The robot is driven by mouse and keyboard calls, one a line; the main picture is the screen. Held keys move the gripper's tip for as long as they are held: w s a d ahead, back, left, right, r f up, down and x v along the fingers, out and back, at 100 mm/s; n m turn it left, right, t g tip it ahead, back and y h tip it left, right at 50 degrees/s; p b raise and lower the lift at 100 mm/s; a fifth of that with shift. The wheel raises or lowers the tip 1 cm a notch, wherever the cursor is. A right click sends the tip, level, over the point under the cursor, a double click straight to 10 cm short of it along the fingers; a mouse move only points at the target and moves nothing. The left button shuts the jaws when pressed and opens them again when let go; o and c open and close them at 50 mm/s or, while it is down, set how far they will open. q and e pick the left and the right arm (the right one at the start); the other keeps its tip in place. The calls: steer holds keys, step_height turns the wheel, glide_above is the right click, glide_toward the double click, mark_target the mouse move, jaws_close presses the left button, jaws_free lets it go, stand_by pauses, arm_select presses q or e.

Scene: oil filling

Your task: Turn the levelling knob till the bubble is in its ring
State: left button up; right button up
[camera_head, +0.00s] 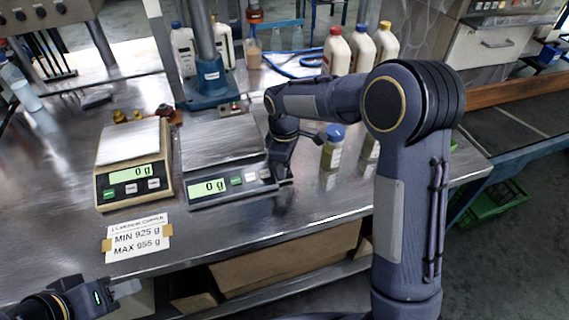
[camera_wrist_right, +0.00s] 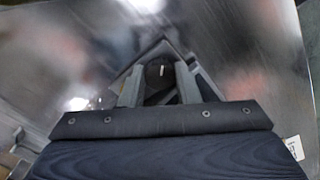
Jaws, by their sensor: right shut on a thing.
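A grey scale (camera_head: 225,160) with a steel pan reads 0 g in the head view. My right gripper (camera_head: 286,178) reaches down at its front right corner, and my arm partly hides that corner. In the right wrist view, a round black knob (camera_wrist_right: 160,71) with a white mark sits between the two fingers. My right gripper (camera_wrist_right: 160,88) is shut on this knob. I cannot make out the bubble or its ring in either view. My left gripper (camera_head: 122,289) is low at the left, away from the scales; its finger gap cannot be made out.
A tan scale (camera_head: 133,165), also at 0 g, stands left of the grey one. A MIN/MAX card (camera_head: 137,239) lies in front. A blue-based stand (camera_head: 210,90) is behind. A blue-capped jar (camera_head: 333,148) stands to the right; white bottles (camera_head: 336,52) stand farther back.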

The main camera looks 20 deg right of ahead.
steer(key=o, duration=1)
steer(key=shift+s+a, duration=0.1)
steer(key=shift+f, duration=0.1)
